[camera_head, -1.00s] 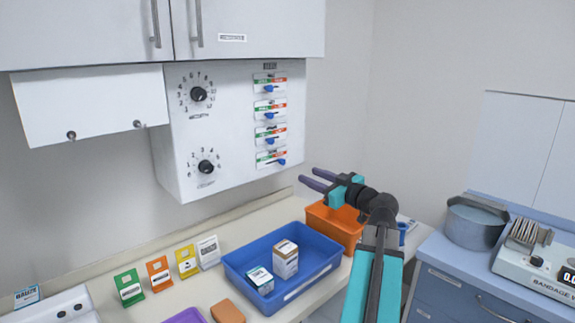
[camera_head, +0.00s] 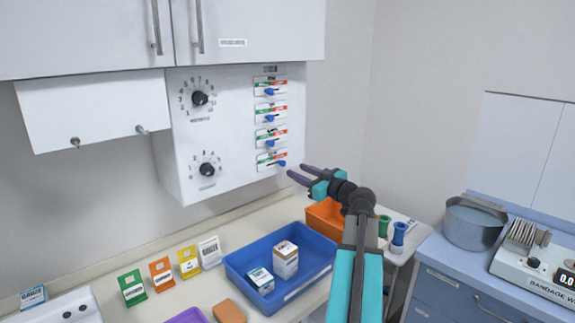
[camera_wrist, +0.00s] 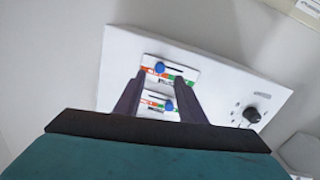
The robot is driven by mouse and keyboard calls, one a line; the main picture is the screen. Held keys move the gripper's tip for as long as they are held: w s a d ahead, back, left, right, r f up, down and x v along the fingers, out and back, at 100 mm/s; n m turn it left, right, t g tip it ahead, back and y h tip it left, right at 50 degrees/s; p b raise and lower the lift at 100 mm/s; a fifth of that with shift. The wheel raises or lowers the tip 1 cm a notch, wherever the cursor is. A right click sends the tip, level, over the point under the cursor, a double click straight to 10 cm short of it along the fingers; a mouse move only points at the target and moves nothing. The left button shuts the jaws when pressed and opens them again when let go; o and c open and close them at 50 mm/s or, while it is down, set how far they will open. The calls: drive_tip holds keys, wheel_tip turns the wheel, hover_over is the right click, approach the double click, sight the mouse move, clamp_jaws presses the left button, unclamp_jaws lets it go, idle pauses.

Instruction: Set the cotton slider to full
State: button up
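A white wall panel (camera_head: 230,140) carries a column of several sliders with blue knobs and green-to-red labels. The labels are too small to read, so I cannot tell which is the cotton slider. The lowest slider (camera_head: 271,162) has its knob toward the red right end; the one above (camera_head: 271,138) has its knob near the middle. My gripper (camera_head: 298,171) is open and empty, just right of the lowest slider in the head view. In the wrist view, two sliders show beyond my parted fingers (camera_wrist: 159,80), with blue knobs (camera_wrist: 160,68) and (camera_wrist: 169,105). No contact is visible.
Two dials (camera_head: 200,98) sit left of the sliders, under wall cabinets (camera_head: 260,25). Below are a blue tray (camera_head: 240,278) with boxes, an orange bin (camera_head: 322,222) and colored cards on the counter. Open air lies right of the panel.

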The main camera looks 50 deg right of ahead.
sight(284, 165)
drive_tip(key=shift+w+d+p, duration=0.2)
drive_tip(key=shift+w+p, duration=0.3)
drive_tip(key=shift+w, duration=1.15)
drive_tip(key=shift+w+d+p, duration=0.2)
drive_tip(key=shift+w+p, duration=0.3)
drive_tip(key=shift+w, duration=1.15)
clamp_jaws()
